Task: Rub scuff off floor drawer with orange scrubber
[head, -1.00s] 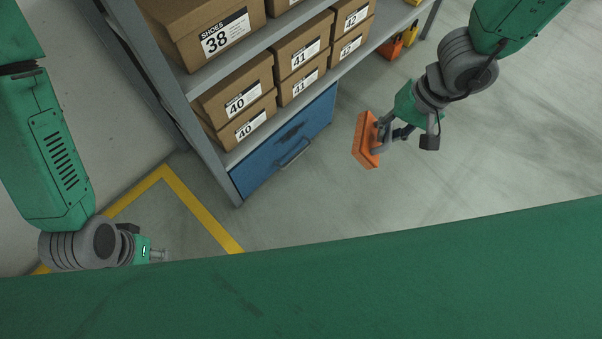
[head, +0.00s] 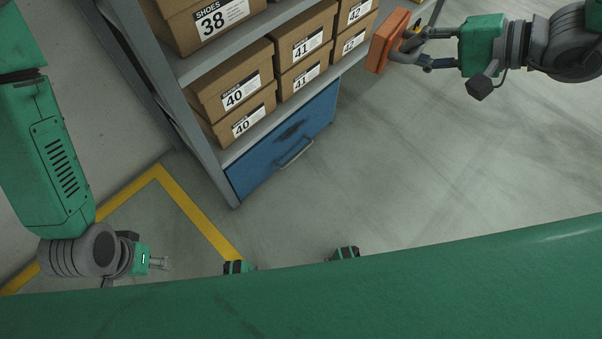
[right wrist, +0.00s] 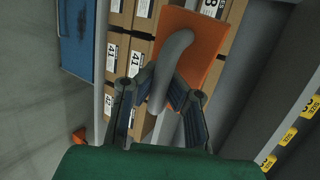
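The blue floor drawer (head: 285,143) is at the bottom of the shelf unit, shut, with a dark scuff (head: 292,131) on its front above the handle (head: 295,154). My right gripper (head: 410,48) is shut on the orange scrubber (head: 388,40), up and right of the drawer, beside the boxes and apart from the drawer. In the right wrist view the fingers (right wrist: 168,98) close around the scrubber's grey handle, with the orange block (right wrist: 197,38) beyond; the drawer (right wrist: 78,38) shows at the upper left. My left gripper (head: 163,263) is at the lower left, empty; its finger gap is too small to judge.
Shoe boxes (head: 235,88) stand on the grey shelves above the drawer. A yellow floor line (head: 200,213) runs left of the unit. The floor (head: 400,170) in front of the drawer is clear. My green body fills the bottom of the head view.

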